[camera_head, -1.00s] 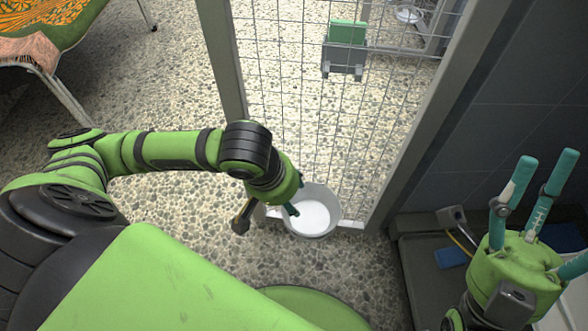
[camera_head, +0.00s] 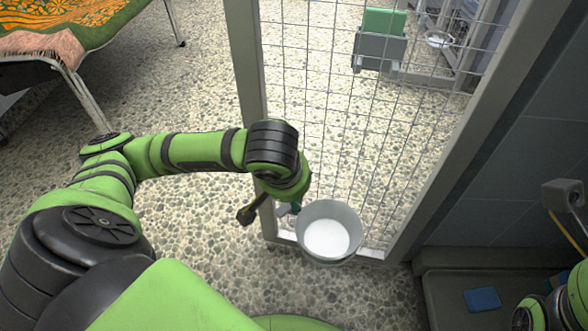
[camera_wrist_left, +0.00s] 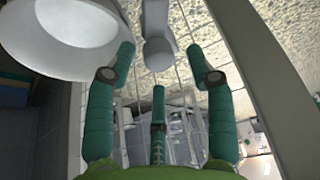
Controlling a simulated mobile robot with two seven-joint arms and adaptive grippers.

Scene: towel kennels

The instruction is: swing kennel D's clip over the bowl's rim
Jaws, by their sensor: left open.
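The round grey bowl (camera_head: 352,222) with a white inside sits at the foot of the mesh kennel gate (camera_head: 375,160). It also shows at the top left of the left wrist view (camera_wrist_left: 80,65). A grey clip (camera_wrist_left: 158,50) with a rounded end stands beside the bowl's rim, apart from the bowl's opening. My left gripper (camera_wrist_left: 157,75) is open, its teal fingers spread around the clip's end; I see no firm grip. In the head view my arm hides most of these fingers. My right gripper (camera_head: 560,300) is cut off at the lower right corner.
A grey holder with a green panel (camera_head: 384,22) hangs on the mesh above. A raised bed with an orange and green cover (camera_head: 75,25) stands at upper left. A dark tray (camera_head: 440,285) with a blue item lies at lower right.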

